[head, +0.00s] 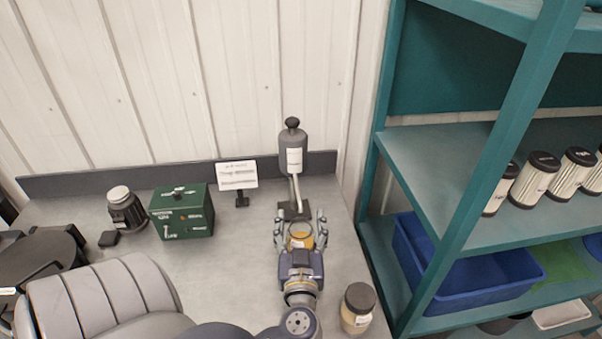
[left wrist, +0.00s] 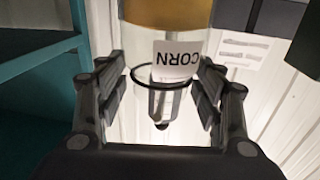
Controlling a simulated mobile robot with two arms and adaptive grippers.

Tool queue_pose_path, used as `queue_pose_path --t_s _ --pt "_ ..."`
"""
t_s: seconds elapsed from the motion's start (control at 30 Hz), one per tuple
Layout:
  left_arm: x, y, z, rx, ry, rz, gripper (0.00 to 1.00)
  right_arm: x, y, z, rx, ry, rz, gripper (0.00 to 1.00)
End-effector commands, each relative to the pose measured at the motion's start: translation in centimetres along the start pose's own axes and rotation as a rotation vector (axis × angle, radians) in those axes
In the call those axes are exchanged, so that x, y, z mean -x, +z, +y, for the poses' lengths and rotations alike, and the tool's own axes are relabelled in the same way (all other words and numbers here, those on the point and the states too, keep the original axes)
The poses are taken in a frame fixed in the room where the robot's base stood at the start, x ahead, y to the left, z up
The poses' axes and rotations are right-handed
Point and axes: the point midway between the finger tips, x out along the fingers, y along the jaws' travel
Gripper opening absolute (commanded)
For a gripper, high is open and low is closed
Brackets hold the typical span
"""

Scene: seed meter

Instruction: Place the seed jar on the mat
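The seed jar (head: 300,239) is a clear, open-topped jar with yellow-orange contents. My left gripper (head: 302,216) has one finger on each side of it and looks closed on it. In the left wrist view the jar (left wrist: 166,14) shows upside down, with a white label reading CORN, between the two fingers of the left gripper (left wrist: 160,80). The jar looks upright, just in front of the grey dispenser (head: 293,150). Its underside is hidden, so I cannot tell whether it touches the table. No mat can be clearly made out. My right gripper is not in view.
A dark-lidded jar (head: 358,308) stands at the table's right front. A green box (head: 182,212), a dark lantern-like device (head: 125,208) and a small sign (head: 237,175) stand left of the dispenser. Teal shelving (head: 440,170) with a blue bin (head: 465,285) is on the right. The table's middle is clear.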

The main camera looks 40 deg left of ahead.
Motion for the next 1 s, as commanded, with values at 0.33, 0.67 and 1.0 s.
queue_pose_path --t_s 0.33,0.67,1.0 --pt "0.0 -0.2 0.0 0.0 0.0 0.001 0.67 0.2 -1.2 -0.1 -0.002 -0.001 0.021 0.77" --pt "4.9 0.4 0.0 0.002 0.001 -0.003 0.67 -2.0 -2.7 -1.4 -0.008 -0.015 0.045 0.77" --pt "10.9 0.1 0.0 0.001 0.001 0.0 0.67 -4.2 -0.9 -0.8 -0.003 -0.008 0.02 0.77"
